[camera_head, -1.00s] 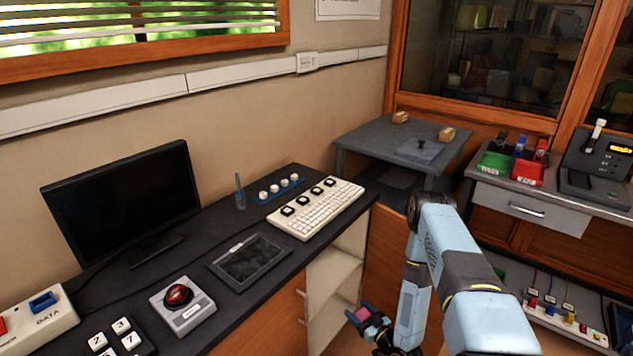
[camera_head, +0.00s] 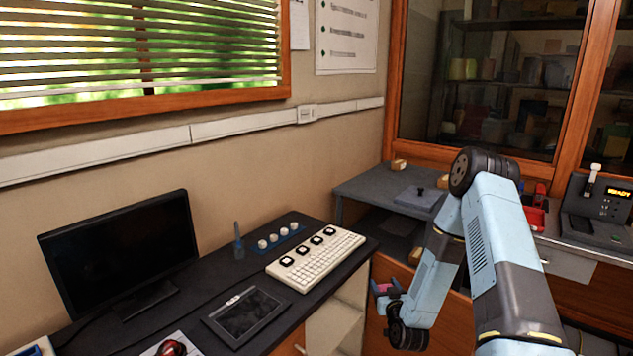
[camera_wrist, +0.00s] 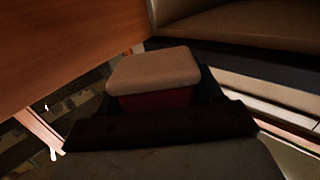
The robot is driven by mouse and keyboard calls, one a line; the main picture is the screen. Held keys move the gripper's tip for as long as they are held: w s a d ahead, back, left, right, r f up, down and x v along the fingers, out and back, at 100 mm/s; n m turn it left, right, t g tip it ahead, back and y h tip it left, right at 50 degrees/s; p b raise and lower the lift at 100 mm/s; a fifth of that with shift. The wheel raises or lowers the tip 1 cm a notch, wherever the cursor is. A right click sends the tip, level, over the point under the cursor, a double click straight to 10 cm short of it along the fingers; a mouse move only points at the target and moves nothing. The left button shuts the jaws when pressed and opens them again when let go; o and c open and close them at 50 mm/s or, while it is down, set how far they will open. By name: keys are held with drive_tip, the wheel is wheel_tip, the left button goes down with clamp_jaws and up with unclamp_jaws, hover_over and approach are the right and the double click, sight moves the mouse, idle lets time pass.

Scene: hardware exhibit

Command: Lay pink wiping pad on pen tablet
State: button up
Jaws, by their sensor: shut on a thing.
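The pink wiping pad (camera_head: 383,288) shows small in the head view, held in my gripper (camera_head: 386,293) beyond the right end of the dark desk. In the wrist view the pad (camera_wrist: 154,70) looks like a rounded block, pale on top and dark red below, between the dark jaws (camera_wrist: 160,100). The jaws are shut on it. The pen tablet (camera_head: 245,315) is a dark flat slab with a grey frame lying on the desk, to the left of my gripper. Its top looks clear, and the gripper is well apart from it.
A white keyboard (camera_head: 316,257) lies behind the tablet. A pen in a holder (camera_head: 238,243) and a blue strip of white knobs (camera_head: 275,238) stand by the wall. A monitor (camera_head: 120,250) is at left. A red button box (camera_head: 172,347) is at the front. A grey table (camera_head: 365,187) stands behind.

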sight(390, 284)
drive_tip(key=shift+m+h, duration=0.6)
drive_tip(key=shift+h, duration=0.3)
drive_tip(key=r, duration=0.2)
drive_tip(key=d+r, duration=0.1)
drive_tip(key=r, duration=0.2)
drive_tip(key=shift+d+r, duration=0.3)
drive_tip(key=shift+d, duration=0.1)
drive_tip(key=s+f, duration=0.6)
drive_tip(key=f, duration=0.1)
drive_tip(key=shift+f, duration=0.4)
